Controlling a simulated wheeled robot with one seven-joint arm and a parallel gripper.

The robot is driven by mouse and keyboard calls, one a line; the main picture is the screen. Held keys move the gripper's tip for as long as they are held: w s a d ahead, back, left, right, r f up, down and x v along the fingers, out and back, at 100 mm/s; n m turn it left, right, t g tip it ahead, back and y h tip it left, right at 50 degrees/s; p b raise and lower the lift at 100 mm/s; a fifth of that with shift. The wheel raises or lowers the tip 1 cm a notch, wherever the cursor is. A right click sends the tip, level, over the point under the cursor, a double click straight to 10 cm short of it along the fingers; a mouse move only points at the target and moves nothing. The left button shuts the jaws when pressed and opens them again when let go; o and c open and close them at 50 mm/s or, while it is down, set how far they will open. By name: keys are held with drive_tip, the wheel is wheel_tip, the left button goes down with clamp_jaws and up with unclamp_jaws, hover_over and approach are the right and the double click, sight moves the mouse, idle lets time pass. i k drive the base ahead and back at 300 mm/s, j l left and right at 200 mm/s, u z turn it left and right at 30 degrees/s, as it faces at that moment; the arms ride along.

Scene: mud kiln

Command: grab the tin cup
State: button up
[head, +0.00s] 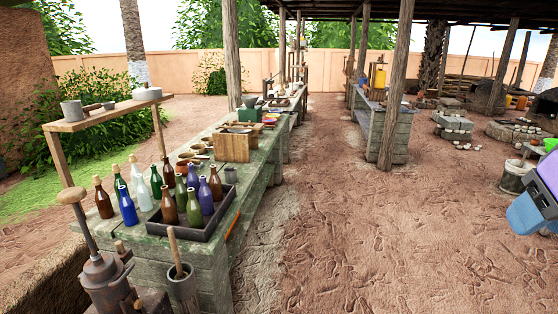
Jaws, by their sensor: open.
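A small grey metal-looking cup (231,175) stands upright on the near wooden workbench (180,248), right of the bottles and in front of a wooden box. A second, larger grey cylindrical cup (72,111) stands on the raised plank shelf at the left. I cannot tell for sure which of the two is the tin cup. Part of my own arm, blue and purple, shows at the right edge, far from both cups. My gripper's fingers are not in this view.
A dark tray (188,230) of coloured bottles sits at the bench's near end, with more bottles behind it. A wooden box (234,148) stands behind the small cup. A wooden post (231,55) rises beyond. Open dirt floor (330,230) lies right of the bench.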

sight(230, 173)
drive_tip(key=i+u, duration=0.1)
drive_tip(key=i, duration=0.4)
drive_tip(key=i+l+u, duration=0.1)
drive_tip(key=i, duration=0.4)
drive_tip(key=i+l+u, duration=0.1)
drive_tip(key=i+l, duration=0.15)
drive_tip(key=i, duration=0.25)
drive_tip(key=i+l+u, duration=0.1)
drive_tip(key=i+u, duration=0.2)
drive_tip(key=u, duration=0.15)
drive_tip(key=i+l+u, duration=0.15)
drive_tip(key=i+u, duration=0.15)
drive_tip(key=u, duration=0.15)
drive_tip(key=i+l+u, duration=0.25)
drive_tip(key=u, duration=0.25)
drive_tip(key=i+l+u, duration=0.15)
drive_tip(key=l+u, duration=0.3)
drive_tip(key=i+l+u, duration=0.25)
drive_tip(key=l+u, duration=0.2)
drive_tip(key=i+l, duration=0.05)
drive_tip(key=l, duration=0.05)
